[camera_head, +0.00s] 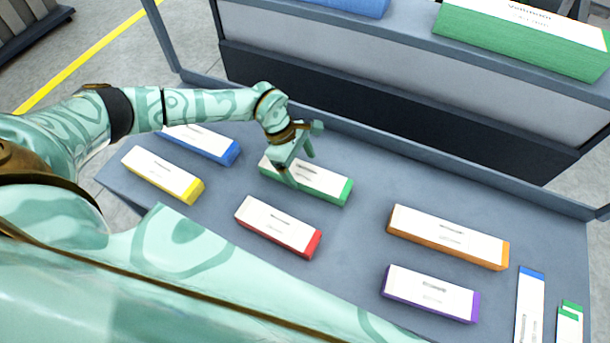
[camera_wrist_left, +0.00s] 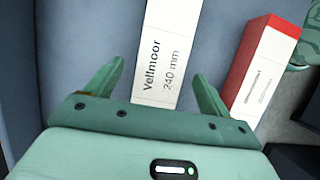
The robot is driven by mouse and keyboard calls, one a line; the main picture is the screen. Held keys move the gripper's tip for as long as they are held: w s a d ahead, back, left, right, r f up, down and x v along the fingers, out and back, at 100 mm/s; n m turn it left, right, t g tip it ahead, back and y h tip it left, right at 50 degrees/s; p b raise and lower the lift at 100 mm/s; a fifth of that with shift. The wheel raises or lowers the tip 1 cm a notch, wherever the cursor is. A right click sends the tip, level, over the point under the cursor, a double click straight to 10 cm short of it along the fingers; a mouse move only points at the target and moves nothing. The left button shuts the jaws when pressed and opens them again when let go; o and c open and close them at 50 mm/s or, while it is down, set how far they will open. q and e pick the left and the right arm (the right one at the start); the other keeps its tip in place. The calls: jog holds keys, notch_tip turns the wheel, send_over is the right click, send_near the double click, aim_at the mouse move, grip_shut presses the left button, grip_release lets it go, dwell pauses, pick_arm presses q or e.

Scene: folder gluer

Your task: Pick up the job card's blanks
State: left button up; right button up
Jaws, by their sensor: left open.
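Several white-topped blank stacks with coloured sides lie on the grey table. My left gripper (camera_head: 300,166) is open over the green stack (camera_head: 332,188), hiding part of its top. In the left wrist view, the open fingers (camera_wrist_left: 158,71) are on either side of a white top (camera_wrist_left: 166,45) printed "Veltmoor 240 mm"; whether they touch it I cannot tell. The red stack (camera_head: 278,227) lies in front of the green one and shows right of the fingers in the left wrist view (camera_wrist_left: 262,68). No job card can be made out for certain. My right gripper is not in view.
Blue (camera_head: 205,143) and yellow (camera_head: 162,175) stacks lie left; orange (camera_head: 447,237) and purple (camera_head: 430,294) stacks lie right. Narrow blue-ended (camera_head: 529,308) and green-ended (camera_head: 570,325) pieces are at lower right. A raised shelf (camera_head: 400,45) with larger boxes stands behind.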

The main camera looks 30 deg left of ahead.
aim_at(305, 173)
pick_arm(q)
jog(key=x, duration=0.3)
jog(key=shift+s+d+f, duration=0.1)
jog(key=c, duration=1.4)
jog(key=shift+o, duration=0.2)
